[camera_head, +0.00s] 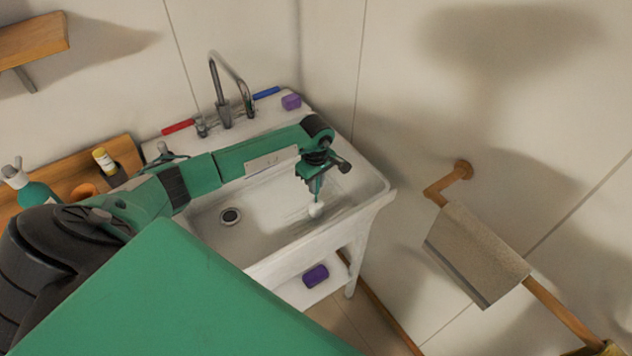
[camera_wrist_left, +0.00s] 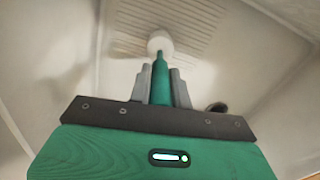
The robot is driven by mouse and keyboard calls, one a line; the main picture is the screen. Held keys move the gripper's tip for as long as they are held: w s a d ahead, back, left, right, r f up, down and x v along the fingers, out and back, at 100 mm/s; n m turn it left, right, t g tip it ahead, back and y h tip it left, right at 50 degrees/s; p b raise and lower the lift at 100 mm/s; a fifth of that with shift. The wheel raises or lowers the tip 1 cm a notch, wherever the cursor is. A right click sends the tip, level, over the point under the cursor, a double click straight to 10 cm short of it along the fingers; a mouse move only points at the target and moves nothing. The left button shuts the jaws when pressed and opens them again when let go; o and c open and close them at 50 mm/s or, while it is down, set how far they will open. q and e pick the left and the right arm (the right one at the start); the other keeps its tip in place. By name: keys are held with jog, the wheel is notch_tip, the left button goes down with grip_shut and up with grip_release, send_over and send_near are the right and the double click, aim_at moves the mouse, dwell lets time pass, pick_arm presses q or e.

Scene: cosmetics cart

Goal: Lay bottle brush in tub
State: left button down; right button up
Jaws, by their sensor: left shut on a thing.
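The bottle brush (camera_wrist_left: 160,42) has a white head and a green handle. My left gripper (camera_wrist_left: 162,88) is shut on its green handle, and the white head points away from the gripper. In the head view my left gripper (camera_head: 314,185) hangs over the right part of the white tub (camera_head: 377,191). The brush's white head (camera_head: 315,210) shows below the fingers, inside the tub's outline. I cannot tell whether the head touches the tub floor. My right gripper is not in view.
A grey faucet (camera_head: 222,90) stands at the tub's back, with a red item (camera_head: 179,127), a blue item (camera_head: 266,93) and a purple block (camera_head: 291,102) on the ledge. A purple item (camera_head: 316,276) lies on the shelf below. A towel (camera_head: 475,254) hangs at right.

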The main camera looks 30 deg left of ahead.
pick_arm(q)
jog(key=shift+f, duration=0.35)
jog(key=shift+f+b, duration=0.2)
jog(key=shift+b, duration=0.1)
jog(key=c, duration=1.5)
grip_release()
jog(key=shift+o, duration=1)
jog(key=shift+r, duration=0.1)
